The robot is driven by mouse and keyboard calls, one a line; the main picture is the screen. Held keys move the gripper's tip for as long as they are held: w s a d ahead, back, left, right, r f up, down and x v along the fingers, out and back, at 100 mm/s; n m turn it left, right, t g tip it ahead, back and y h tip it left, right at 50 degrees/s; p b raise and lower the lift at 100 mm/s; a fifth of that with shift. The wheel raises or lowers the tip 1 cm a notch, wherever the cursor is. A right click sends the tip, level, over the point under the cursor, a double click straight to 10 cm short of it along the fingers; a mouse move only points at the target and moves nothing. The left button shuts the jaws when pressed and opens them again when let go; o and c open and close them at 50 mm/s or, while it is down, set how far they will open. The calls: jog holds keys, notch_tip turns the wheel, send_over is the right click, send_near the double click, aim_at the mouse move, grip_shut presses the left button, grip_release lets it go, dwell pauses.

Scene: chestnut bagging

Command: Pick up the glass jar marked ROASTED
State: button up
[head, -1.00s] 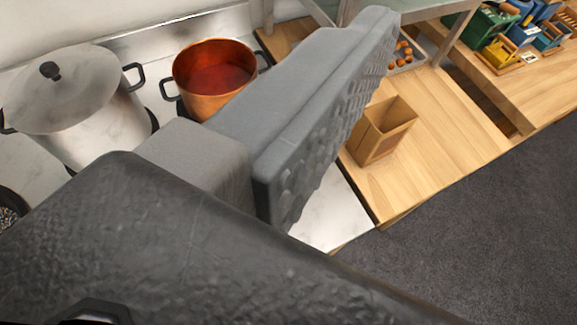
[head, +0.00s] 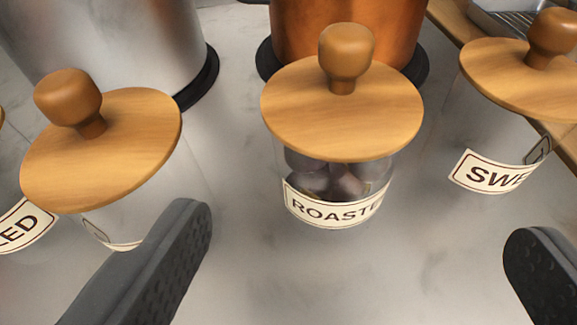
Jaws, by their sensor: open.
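The glass jar marked ROASTED (head: 335,203) stands upright on the pale marbled surface in the middle of the head view. It has a round wooden lid (head: 300,115) with a knob, and dark chestnuts show through the glass. The end of its label is turned out of sight. My gripper (head: 365,240) is open and empty. One finger is at lower left and the other at the right edge. The jar is beyond the fingertips, roughly between them in the picture, and neither finger appears to touch it.
A jar with a label starting SWE (head: 490,172) stands to the right. A steel pot (head: 110,45) and a copper pot (head: 400,30) stand close behind. The surface in front is clear.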

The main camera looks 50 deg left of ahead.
aim_at(352, 170)
jog(key=x, duration=0.5)
jog(key=shift+w+a+f, duration=0.1)
jog(key=shift+w+f, duration=0.05)
jog(key=shift+f, duration=0.05)
jog(key=shift+s+a+b+x, duration=0.15)
jog(key=shift+b+x, duration=0.25)
jog(key=shift+x, duration=0.75)
jog(key=shift+s+a+b+x, duration=0.15)
jog(key=shift+b+x, duration=0.2)
jog(key=shift+x, duration=0.8)
jog(key=shift+w+a+f, duration=0.2)
jog(key=shift+w+f, duration=0.1)
jog(key=shift+w, duration=0.1)
jog(key=c, duration=1.3)
jog(key=shift+r, duration=0.1)
jog(key=shift+r, duration=0.1)
